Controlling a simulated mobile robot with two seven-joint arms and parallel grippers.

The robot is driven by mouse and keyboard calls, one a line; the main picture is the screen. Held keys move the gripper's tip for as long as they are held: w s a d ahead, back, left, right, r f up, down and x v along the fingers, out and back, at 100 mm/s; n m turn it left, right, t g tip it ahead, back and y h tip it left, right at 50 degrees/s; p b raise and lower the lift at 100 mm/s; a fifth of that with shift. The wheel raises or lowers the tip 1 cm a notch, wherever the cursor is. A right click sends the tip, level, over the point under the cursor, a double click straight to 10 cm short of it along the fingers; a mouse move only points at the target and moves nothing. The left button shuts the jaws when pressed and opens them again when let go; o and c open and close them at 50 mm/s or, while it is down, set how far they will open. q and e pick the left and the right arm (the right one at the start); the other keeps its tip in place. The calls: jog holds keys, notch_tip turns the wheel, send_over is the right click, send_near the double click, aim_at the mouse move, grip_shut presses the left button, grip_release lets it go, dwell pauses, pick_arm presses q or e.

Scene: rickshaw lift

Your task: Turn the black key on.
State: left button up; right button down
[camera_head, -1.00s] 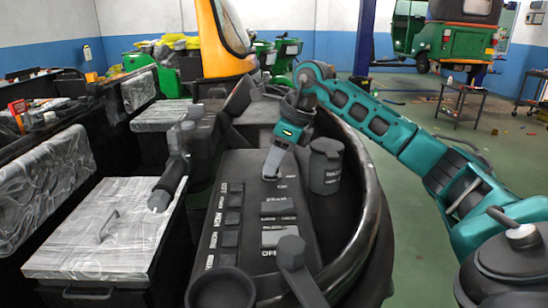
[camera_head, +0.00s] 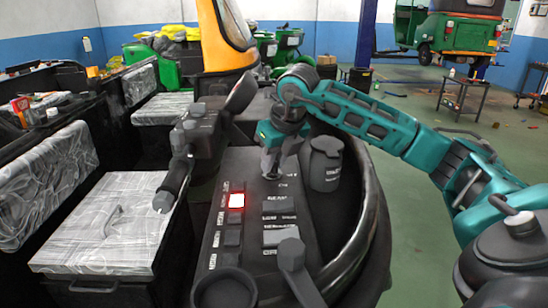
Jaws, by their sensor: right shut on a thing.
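My right gripper (camera_head: 272,172) points down at the far end of the black control panel (camera_head: 233,262), its teal arm coming in from the right. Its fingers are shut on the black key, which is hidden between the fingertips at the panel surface. A square indicator (camera_head: 236,200) in the panel's left column glows red-white. My left gripper is not in view.
A black lidded cup (camera_head: 325,164) stands right of the gripper. A black lever (camera_head: 292,255) rises at the panel's near end. A handlebar with a grey-tipped grip (camera_head: 172,188) is at left. A plastic-covered seat box (camera_head: 105,225) lies further left.

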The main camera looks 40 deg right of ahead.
jog(key=shift+m, duration=0.3)
jog(key=c, duration=1.1)
grip_release()
jog(key=p+v, duration=0.1)
jog(key=v, duration=1.2)
jog(key=shift+w+a, duration=0.1)
jog(key=shift+a, duration=0.05)
